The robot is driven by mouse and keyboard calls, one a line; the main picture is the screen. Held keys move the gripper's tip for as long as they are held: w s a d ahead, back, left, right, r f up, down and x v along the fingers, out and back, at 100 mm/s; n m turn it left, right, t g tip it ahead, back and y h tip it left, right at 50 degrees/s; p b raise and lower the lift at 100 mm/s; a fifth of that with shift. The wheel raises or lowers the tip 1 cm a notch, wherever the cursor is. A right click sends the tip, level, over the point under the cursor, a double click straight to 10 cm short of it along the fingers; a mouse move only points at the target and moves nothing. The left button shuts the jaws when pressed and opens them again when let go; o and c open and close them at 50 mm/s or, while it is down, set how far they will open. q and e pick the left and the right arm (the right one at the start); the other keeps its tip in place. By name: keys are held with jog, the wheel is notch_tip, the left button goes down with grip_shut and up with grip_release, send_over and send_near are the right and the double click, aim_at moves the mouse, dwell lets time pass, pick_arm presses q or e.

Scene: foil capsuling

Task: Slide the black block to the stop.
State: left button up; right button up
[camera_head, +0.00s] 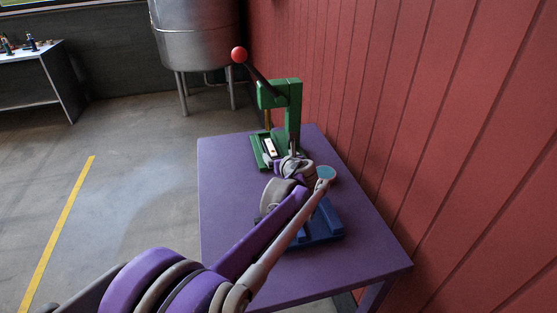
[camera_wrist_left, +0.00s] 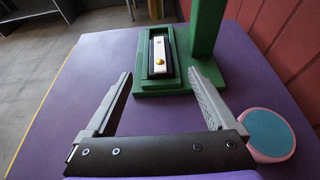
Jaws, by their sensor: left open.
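The black block (camera_wrist_left: 151,62) lies in the green press base and carries a white strip with brass-coloured round spots on top. In the head view, the white-topped block (camera_head: 269,147) shows small at the front left of the green press. My left gripper (camera_wrist_left: 160,76) is open and empty, its two grey fingers spread apart on the near side of the block. In the head view, the left gripper (camera_head: 291,157) is near the press base and partly hidden by its own wrist. I cannot make out the stop clearly. The right gripper is not in view.
The green press (camera_head: 293,105) has an upright column and a lever with a red knob (camera_head: 239,54). A pink-and-teal round object (camera_wrist_left: 268,134) sits right of the gripper. A blue fixture (camera_head: 322,226) is on the purple table (camera_head: 228,200). A red wall (camera_head: 420,120) borders the right.

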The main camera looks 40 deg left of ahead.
aim_at(271, 147)
pick_arm(q)
jog(key=shift+w+a, duration=0.1)
jog(key=shift+a, duration=0.05)
jog(key=x, duration=1)
jog(key=shift+w+a+f, duration=0.15)
jog(key=shift+a+f, duration=0.05)
jog(key=c, duration=1.4)
jog(key=o, duration=1.4)
jog(key=v, duration=1.1)
